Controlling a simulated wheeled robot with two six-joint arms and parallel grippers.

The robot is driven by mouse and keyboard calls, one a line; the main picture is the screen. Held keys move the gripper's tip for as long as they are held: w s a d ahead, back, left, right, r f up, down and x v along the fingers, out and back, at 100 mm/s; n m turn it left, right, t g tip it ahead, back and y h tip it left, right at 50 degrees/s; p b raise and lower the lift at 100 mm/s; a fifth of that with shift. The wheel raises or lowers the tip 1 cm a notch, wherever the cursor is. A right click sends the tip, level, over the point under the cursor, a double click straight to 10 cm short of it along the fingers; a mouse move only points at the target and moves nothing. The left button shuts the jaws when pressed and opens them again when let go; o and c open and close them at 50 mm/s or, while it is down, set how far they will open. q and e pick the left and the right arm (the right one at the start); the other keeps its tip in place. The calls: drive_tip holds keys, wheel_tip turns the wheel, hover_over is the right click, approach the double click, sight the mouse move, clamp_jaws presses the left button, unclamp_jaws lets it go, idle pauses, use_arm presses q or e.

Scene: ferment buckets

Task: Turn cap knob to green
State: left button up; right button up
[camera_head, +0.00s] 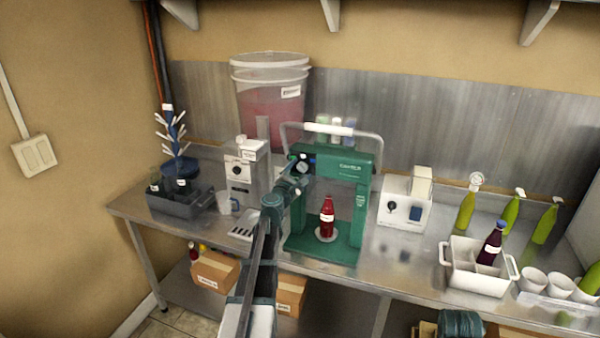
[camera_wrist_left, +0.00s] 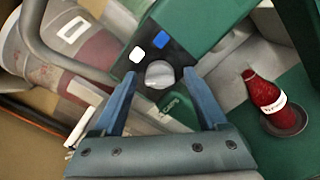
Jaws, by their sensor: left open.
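The green capper machine (camera_head: 347,165) stands on the steel bench, with a dark panel at its upper left. On that panel is a round grey knob (camera_wrist_left: 158,74), which also shows in the head view (camera_head: 302,164). A white patch (camera_wrist_left: 137,54) and a blue patch (camera_wrist_left: 160,41) sit beside the knob. I cannot make out a separate green mark or the knob's pointer. My left gripper (camera_wrist_left: 160,84) is open, its blue fingers on either side of the knob; I cannot tell if they touch it. My right gripper is not in view.
A red bottle (camera_head: 327,217) stands in the capper; it also shows in the wrist view (camera_wrist_left: 263,92). The capper's metal handle (camera_head: 372,143) arches above. A white-grey device (camera_head: 240,172) is at left, a white box (camera_head: 404,203) at right. A bucket (camera_head: 270,100) stands behind.

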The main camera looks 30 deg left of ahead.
use_arm(q)
drive_tip(key=shift+s, duration=0.15)
drive_tip(key=v, duration=1.3)
drive_tip(key=shift+s, duration=0.25)
drive_tip(key=shift+d, duration=0.2)
